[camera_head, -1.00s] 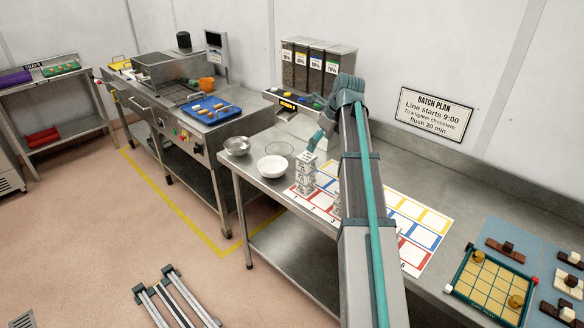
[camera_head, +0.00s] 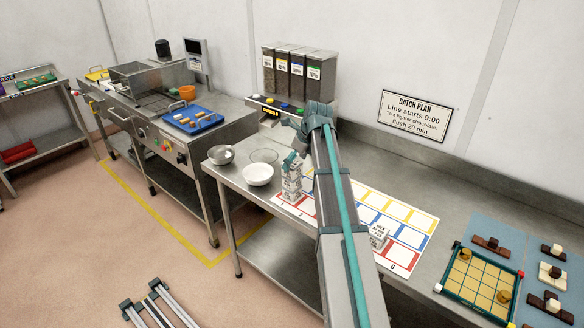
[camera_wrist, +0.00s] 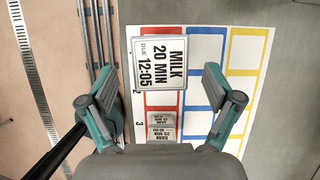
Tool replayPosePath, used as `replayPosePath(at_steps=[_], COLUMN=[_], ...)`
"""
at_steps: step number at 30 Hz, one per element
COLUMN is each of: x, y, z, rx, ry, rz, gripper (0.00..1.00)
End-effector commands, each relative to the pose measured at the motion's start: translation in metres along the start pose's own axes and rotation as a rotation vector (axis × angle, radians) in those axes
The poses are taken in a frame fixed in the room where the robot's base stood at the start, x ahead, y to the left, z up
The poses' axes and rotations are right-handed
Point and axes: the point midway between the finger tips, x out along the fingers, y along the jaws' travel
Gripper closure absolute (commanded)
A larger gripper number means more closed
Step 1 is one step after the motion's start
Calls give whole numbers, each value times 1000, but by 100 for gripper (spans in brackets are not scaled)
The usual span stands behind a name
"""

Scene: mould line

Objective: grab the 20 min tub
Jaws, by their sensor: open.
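The milk tub labelled "20 MIN, DUE 12:05" (camera_wrist: 160,62) shows face-up in the wrist view. It appears to top the white stack of tubs (camera_head: 291,187) at the left end of the colored mat in the head view. My gripper (camera_wrist: 161,80) is open, with one finger on each side of the tub's near part in the picture and gaps on both sides. In the head view, my gripper (camera_head: 291,161) is just above the stack; contact cannot be told. Smaller-looking dark labels (camera_wrist: 161,121) show lower down, closer to my palm in the picture.
Another white tub (camera_head: 379,237) stands on the mat (camera_head: 401,258), right of my arm. A white bowl (camera_head: 258,175) and a metal bowl (camera_head: 221,155) stand left of the stack. A dispenser (camera_head: 297,75) stands behind. A framed board (camera_head: 478,284) lies at right.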

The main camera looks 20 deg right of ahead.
Motion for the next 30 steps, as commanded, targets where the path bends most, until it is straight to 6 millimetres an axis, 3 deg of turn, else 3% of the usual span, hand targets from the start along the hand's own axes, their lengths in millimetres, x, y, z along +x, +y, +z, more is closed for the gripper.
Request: replayPosePath(at_steps=[7,17,27,30], x=[26,32,32,31], y=[0,0,0,0], z=[2,1,1,2], rx=[0,0,0,0], ry=[1,0,0,0], rz=[1,0,0,0], gripper=[10,10,67,79])
